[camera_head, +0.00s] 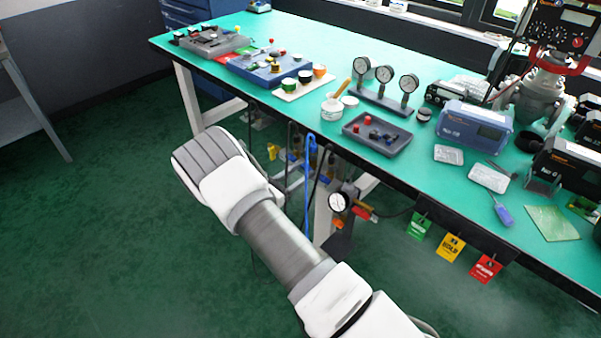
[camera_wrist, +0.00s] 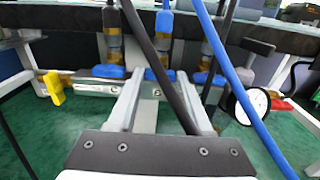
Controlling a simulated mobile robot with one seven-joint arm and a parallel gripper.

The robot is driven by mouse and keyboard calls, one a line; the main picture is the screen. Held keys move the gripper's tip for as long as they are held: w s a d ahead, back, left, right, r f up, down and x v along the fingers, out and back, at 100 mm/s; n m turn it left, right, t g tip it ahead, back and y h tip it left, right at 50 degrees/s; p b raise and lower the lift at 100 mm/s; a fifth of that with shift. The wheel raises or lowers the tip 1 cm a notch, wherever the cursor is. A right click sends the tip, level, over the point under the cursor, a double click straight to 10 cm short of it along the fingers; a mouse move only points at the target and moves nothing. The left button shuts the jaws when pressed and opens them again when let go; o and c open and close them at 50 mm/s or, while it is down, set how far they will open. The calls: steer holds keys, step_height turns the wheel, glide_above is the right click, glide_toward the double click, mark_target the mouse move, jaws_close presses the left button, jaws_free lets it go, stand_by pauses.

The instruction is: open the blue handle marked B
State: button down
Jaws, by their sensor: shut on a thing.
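In the wrist view, three blue handles sit in a row on a metal manifold (camera_wrist: 95,88) below the table edge: a left one (camera_wrist: 108,71), a middle one (camera_wrist: 160,75) and a right one (camera_wrist: 208,78). No letter B is legible on any of them. My gripper (camera_wrist: 160,76) reaches forward with its fingertips on either side of the middle blue handle and is shut on it. That handle lies crosswise under a brass fitting. In the head view my arm hides the gripper, and the manifold is only partly visible under the table.
A yellow handle (camera_wrist: 53,85) is at the manifold's left end. A pressure gauge (camera_wrist: 248,107) and a red handle (camera_wrist: 280,104) are at the right. Black and blue hoses cross close in front of the right finger. The green table (camera_head: 310,115) overhangs the manifold.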

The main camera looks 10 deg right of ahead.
steer(key=shift+m, duration=0.3)
steer(key=shift+m+b, duration=4.45)
steer(key=shift+m, duration=4.15)
steer(key=c, duration=0.6)
jaws_free()
steer(key=shift+a, duration=0.1)
